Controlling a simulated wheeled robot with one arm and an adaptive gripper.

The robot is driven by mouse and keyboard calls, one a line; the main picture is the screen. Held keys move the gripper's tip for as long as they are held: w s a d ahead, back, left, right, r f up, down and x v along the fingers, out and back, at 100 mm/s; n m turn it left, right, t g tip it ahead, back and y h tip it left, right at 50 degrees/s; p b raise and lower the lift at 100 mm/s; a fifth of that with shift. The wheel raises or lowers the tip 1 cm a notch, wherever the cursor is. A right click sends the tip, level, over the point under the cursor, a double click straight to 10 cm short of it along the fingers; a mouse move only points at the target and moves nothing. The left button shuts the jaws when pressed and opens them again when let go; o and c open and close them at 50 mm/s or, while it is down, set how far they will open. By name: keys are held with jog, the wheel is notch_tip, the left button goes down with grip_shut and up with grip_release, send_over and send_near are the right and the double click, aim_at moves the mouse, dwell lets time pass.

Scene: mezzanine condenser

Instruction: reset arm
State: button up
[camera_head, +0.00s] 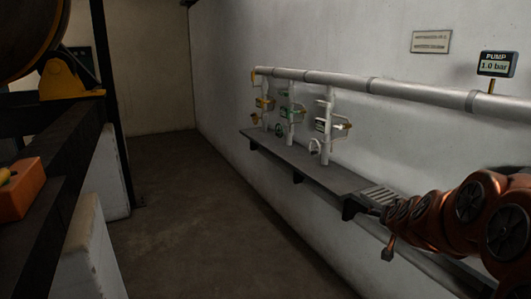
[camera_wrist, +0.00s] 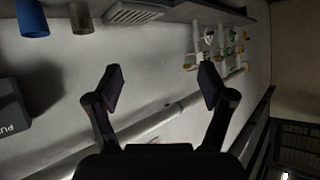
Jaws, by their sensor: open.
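My gripper (camera_wrist: 158,86) shows in the wrist view with its two dark fingers spread wide apart and nothing between them. The wall and the pipe show behind the fingers, and the picture there is turned about. In the head view, my orange-brown arm reaches in from the lower right, over the right part of the shelf. The fingers are hard to make out in that view. No object is held.
A grey shelf (camera_head: 317,171) runs along the white wall, with a grate (camera_head: 376,195). Several valved pipes stand on it below a long pipe (camera_head: 420,93). A pump display (camera_head: 497,64) reads 1.0 bar. A blue cup (camera_wrist: 32,18) shows in the wrist view. The aisle floor (camera_head: 190,220) is clear.

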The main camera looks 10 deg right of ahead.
jog(key=s+a+f+n+g+y+p, duration=0.1)
jog(key=s+a+f+n+g+y, duration=0.15)
jog(key=s+a, duration=0.6)
jog(key=s+a+f+n+g+y, duration=0.25)
jog(key=s+a, duration=0.25)
jog(key=a, duration=0.6)
jog(key=s+a+g, duration=0.2)
jog(key=s, duration=0.4)
jog(key=s+a+g, duration=0.1)
jog(key=s+a, duration=0.1)
jog(key=s, duration=0.5)
jog(key=shift+a+f+n+g+y+p, duration=0.3)
jog(key=shift+a+f+g, duration=0.05)
jog(key=shift+f+g, duration=0.05)
jog(key=s+g, duration=0.1)
jog(key=s, duration=0.4)
jog(key=s+g, duration=0.2)
jog(key=s, duration=0.3)
jog(key=s+g+h, duration=0.1)
jog(key=s, duration=0.4)
jog(key=shift+d+f, duration=0.1)
jog(key=shift+d, duration=0.15)
